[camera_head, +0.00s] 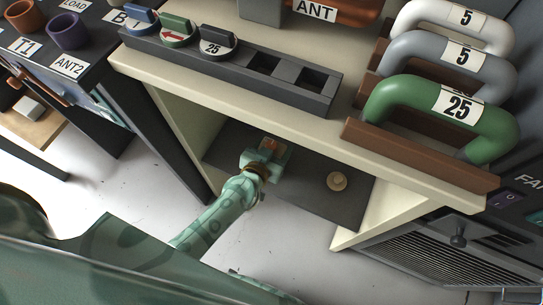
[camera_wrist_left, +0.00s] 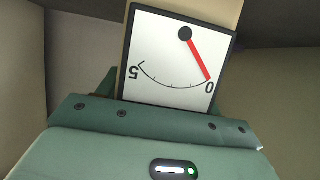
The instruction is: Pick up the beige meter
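The beige meter (camera_wrist_left: 178,58) fills the upper middle of the left wrist view. Its white face has a dark frame, a red needle near 0 and a scale from 0 to 5, upside down here. Some beige body shows beyond the face. My left gripper (camera_head: 268,156) reaches under the beige shelf in the head view, with a small orange-brown patch between its fingers. In the wrist view the meter stands directly in front of the gripper and hides most of the fingers. Whether they touch it cannot be told. My right gripper is out of view.
The beige shelf (camera_head: 345,137) overhangs my left gripper. Green, grey and white handles stand at right, and a dark slotted holder (camera_head: 232,68) sits on top.

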